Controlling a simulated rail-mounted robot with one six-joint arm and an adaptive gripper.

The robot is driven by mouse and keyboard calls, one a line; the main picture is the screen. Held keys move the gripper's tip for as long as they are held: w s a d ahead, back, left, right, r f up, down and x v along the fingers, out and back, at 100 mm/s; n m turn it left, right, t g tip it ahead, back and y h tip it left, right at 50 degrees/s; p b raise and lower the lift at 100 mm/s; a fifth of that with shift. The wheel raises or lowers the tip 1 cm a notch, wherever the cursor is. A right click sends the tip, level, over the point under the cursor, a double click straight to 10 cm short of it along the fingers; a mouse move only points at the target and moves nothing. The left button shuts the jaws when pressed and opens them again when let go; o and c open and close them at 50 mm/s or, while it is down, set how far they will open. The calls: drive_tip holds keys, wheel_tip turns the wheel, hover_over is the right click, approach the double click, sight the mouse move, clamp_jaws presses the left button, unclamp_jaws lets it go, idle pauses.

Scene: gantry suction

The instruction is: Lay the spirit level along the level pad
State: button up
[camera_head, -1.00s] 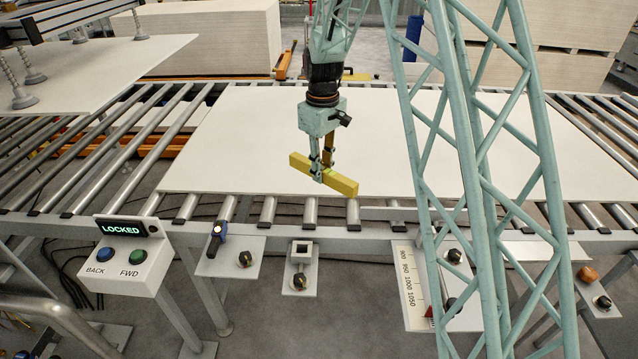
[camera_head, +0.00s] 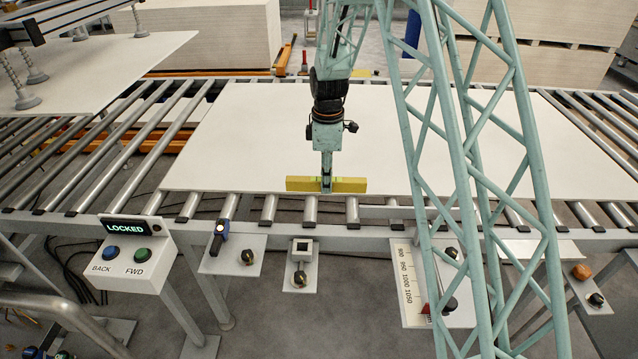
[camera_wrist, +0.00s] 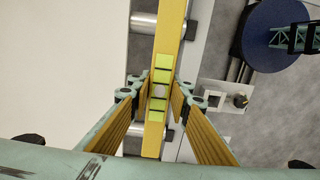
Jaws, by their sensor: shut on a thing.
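The yellow spirit level (camera_head: 300,184) is a long bar with green vials at its middle. My gripper (camera_head: 326,183) is shut on it near the middle and points down. In the head view the level lies crosswise, parallel to the conveyor's front edge, over the near edge of the white board. The wrist view shows the level (camera_wrist: 171,30) between my two fingers (camera_wrist: 158,98), above rollers. A flat pale strip (camera_head: 385,212) lies along the front rail, right of the level; I cannot tell whether it is the level pad. The gap under the level is unclear.
The large white board (camera_head: 260,130) covers the rollers. A control box (camera_head: 125,255) reading LOCKED stands at front left. Small brackets with knobs (camera_head: 248,257) and a scale plate (camera_head: 408,285) stick out along the front. A board with suction cups (camera_head: 28,100) is at upper left.

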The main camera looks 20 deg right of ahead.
idle(0.3)
wheel_tip(320, 180, down, 6)
drive_tip(key=shift+f+b, duration=0.15)
drive_tip(key=shift+b, duration=0.15)
drive_tip(key=shift+f, duration=0.1)
idle(0.4)
drive_tip(key=shift+f, duration=1.75)
drive_tip(key=shift+f+b, duration=0.15)
drive_tip(key=shift+b, duration=0.15)
drive_tip(key=o, duration=1)
